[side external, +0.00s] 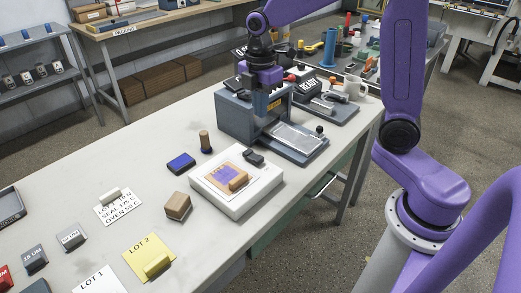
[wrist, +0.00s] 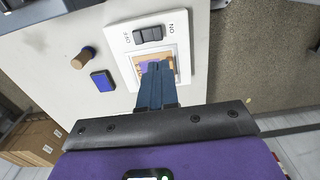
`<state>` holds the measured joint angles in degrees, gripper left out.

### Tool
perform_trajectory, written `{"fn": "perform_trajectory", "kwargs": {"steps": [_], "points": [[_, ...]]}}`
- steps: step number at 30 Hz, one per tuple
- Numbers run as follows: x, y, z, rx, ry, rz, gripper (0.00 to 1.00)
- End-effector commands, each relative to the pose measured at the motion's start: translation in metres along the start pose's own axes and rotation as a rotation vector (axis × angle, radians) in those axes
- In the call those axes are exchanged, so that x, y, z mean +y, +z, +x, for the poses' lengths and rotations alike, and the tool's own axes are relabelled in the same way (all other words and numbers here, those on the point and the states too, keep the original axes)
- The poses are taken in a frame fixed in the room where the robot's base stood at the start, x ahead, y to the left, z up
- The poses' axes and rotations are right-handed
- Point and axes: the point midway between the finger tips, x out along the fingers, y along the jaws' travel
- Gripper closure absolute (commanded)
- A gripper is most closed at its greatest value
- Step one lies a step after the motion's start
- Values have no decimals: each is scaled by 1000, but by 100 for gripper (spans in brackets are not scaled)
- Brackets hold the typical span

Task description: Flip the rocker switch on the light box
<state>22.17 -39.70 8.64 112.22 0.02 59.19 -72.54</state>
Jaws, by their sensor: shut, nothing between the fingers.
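The white light box (side external: 205,179) lies on the pale bench in the side view; its rim also shows in the wrist view (wrist: 117,40). The dark rocker switch (side external: 253,157) is on its far edge, and in the wrist view the switch (wrist: 148,34) sits between OFF and ON labels. I cannot tell which side is pressed. My gripper (side external: 266,112) is shut and empty, pointing down above the bench, apart from the switch. In the wrist view its fingertips (wrist: 155,64) overlap the sheet on the box. A purple patch and a wooden block lie on the box.
A grey press-like machine (side external: 235,118) stands behind the box, close to my gripper. A blue pad (side external: 181,163), a round wooden-handled stamp (side external: 206,142) and a wooden block (side external: 177,206) stand left of the box. Yellow and white cards (side external: 146,252) lie nearer the front.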

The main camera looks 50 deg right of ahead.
Motion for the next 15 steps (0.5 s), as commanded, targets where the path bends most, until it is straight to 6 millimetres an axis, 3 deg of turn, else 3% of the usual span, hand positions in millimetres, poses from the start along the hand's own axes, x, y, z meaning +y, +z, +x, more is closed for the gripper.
{"fn": "perform_trajectory", "kwargs": {"steps": [8, 15], "points": [[-1, 0, 4, -1, -2, 1, 100], [-1, 0, 35, -2, -6, 2, 100]]}}
